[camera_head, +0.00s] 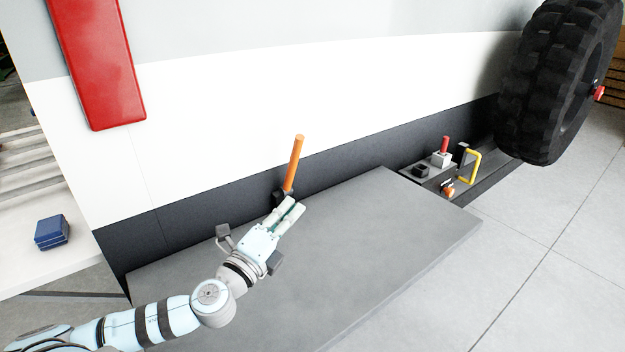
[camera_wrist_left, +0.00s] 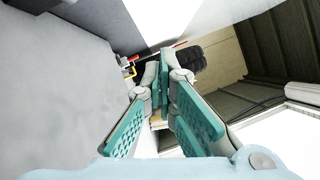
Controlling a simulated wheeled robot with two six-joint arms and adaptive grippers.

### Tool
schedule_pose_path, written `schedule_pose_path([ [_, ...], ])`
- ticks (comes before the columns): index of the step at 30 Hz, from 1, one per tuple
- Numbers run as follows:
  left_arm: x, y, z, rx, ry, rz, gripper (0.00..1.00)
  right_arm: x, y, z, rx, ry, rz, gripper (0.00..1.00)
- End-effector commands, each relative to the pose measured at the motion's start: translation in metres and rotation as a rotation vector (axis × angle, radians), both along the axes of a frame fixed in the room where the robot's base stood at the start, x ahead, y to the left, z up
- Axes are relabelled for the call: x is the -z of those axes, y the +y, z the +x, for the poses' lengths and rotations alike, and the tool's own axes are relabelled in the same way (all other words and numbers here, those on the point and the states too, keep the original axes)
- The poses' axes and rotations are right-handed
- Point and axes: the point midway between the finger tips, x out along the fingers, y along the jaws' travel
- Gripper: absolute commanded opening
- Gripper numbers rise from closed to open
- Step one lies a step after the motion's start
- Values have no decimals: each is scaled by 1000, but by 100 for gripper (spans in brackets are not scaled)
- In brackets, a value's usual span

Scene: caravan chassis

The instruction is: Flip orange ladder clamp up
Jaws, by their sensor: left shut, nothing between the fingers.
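The orange ladder clamp (camera_head: 294,164) shows in the head view as an orange handle, pointing up and tilted slightly right, on a dark base at the back edge of the grey step. My left gripper (camera_head: 294,208) is just below and in front of the handle, close to its base. Its fingers are shut with nothing between them. I cannot tell whether they touch the clamp. In the left wrist view the shut left fingers (camera_wrist_left: 160,72) show, but I cannot make out the orange handle there. My right gripper is not in view.
The grey step (camera_head: 390,240) spreads below the white caravan wall (camera_head: 230,110). A yellow handle (camera_head: 472,166), a red-topped lever (camera_head: 443,148) and a large black tyre (camera_head: 550,85) stand at the right. A blue box (camera_head: 51,232) lies at the left. The floor at right is clear.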

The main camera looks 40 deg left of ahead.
Motion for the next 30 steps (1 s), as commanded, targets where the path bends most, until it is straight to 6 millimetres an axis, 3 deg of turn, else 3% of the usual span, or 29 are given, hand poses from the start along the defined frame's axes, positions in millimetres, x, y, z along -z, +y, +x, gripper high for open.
schedule_pose_path([
  [5,3,2,7,-5,-1,0,0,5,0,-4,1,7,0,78],
  [8,-1,4,22,-5,-3,-3,0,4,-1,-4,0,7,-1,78],
  [19,-18,11,100,1,-3,-8,0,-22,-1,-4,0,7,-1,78],
  [24,-22,37,102,2,0,4,0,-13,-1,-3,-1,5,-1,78],
  [30,-27,48,102,3,0,0,0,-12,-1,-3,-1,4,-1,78],
])
